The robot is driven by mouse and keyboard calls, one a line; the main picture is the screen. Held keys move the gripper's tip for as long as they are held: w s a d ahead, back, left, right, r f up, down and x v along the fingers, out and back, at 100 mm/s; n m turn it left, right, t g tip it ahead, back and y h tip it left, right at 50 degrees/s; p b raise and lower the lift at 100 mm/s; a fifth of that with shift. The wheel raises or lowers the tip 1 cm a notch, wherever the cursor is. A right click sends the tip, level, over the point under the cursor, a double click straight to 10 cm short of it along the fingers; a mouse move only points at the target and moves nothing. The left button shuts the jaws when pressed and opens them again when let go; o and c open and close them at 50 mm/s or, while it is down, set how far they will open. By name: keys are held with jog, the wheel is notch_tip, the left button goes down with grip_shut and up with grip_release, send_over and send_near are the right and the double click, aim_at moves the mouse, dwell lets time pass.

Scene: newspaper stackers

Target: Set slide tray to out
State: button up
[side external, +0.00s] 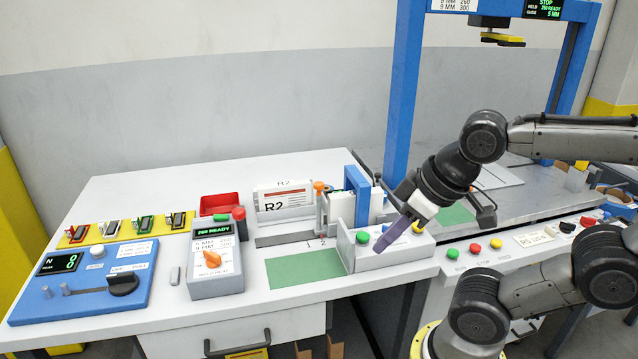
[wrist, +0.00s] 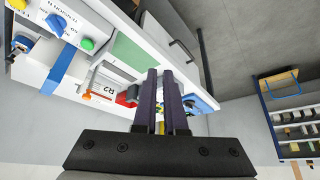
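No part carries a readable slide tray label. A grey metal strip (side external: 285,238) with marks 1 and 2 lies at the table's middle, below the R2 newspaper stack (side external: 285,198). A drawer front with a black handle (side external: 237,345) is under the table's front edge. I cannot tell which is the slide tray. My gripper (side external: 385,247) has purple fingers pointing down-left, in front of the white button box (side external: 398,257). The wrist view shows the two fingers (wrist: 160,72) with a narrow, empty gap. The strip is partly hidden by nearby parts.
A grey control box (side external: 216,270) with an orange knob and a blue panel (side external: 90,280) stand at left. A green mat (side external: 305,268) lies clear in front. A blue upright frame (side external: 403,90) stands behind my gripper. Several coloured buttons line the right table's front.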

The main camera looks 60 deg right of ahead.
jog(key=shift+o, duration=1.2)
jog(key=shift+s+f, duration=0.15)
jog(key=shift+s, duration=0.1)
jog(key=o, duration=0.5)
jog(key=shift+n, duration=0.8)
jog(key=r, duration=0.2)
jog(key=w+r, duration=0.1)
jog(key=r, duration=0.1)
jog(key=shift+r, duration=0.1)
jog(key=shift+o, duration=0.3)
jog(key=shift+n+g, duration=0.3)
jog(key=shift+g, duration=0.2)
jog(key=w+r, duration=0.2)
jog(key=r, duration=0.1)
jog(key=w+d+r, duration=0.1)
jog(key=r, duration=0.1)
jog(key=w+d+r, duration=0.2)
jog(key=w+r, duration=0.2)
jog(key=w, duration=0.1)
jog(key=m+g, duration=0.2)
jog(key=g, duration=0.3)
send_over(319, 183)
notch_tip(319, 183, down, 6)
notch_tip(319, 183, down, 14)
jog(key=shift+r, duration=0.25)
